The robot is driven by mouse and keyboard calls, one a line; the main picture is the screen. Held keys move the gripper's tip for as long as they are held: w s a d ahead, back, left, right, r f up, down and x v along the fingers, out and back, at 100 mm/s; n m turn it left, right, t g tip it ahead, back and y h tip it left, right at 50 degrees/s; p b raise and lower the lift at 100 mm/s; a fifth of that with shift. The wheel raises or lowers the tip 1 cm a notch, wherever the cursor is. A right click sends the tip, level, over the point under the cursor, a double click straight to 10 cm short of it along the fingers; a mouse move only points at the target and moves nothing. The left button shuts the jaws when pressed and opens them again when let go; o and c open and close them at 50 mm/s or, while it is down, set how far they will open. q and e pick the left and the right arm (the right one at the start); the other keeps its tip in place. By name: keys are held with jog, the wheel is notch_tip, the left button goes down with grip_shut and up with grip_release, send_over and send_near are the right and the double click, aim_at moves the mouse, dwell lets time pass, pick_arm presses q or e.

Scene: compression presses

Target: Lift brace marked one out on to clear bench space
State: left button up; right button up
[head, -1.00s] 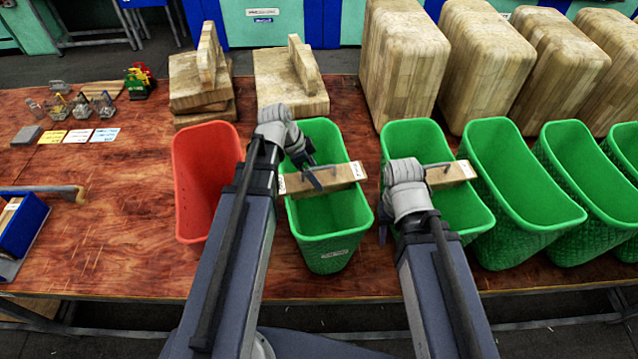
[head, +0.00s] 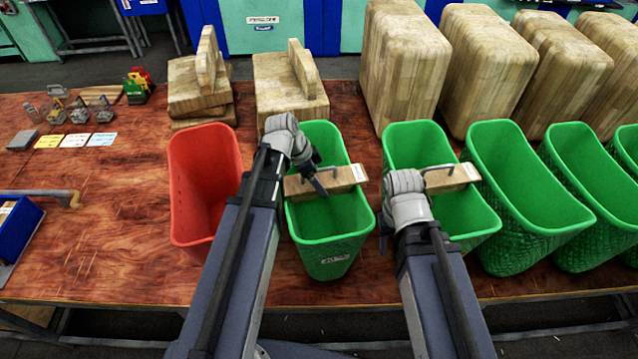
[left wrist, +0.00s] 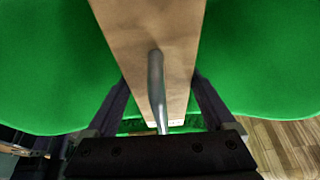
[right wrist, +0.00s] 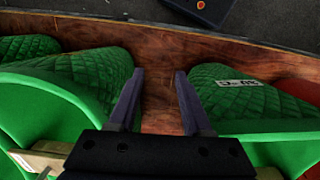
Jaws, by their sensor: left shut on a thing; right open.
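A wooden brace (head: 342,178) with a metal handle and a white label on its right end lies across the mouth of a green bin (head: 330,255); I cannot read its label. My left gripper (head: 322,190) is shut on this brace. In the left wrist view the brace (left wrist: 125,25) and its handle run between the fingers (left wrist: 160,105). I cannot tell whether it touches the rim. A second brace (head: 452,179) with a handle spans the green bin (head: 412,133) to the right. My right gripper is open and empty, its fingers (right wrist: 160,76) over the gap between two bins.
A red bin (head: 203,140) stands left of the held brace. More green bins (head: 505,130) line the right side, with tall wooden blocks (head: 403,65) behind. Clear bench (head: 115,220) lies left of the red bin. Coloured cards (head: 75,140) and a blue tray (head: 18,235) are further left.

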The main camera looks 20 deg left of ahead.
pick_arm(q)
grip_shut()
dwell(0.4)
notch_tip(320, 180, up, 10)
jog(key=p, duration=1)
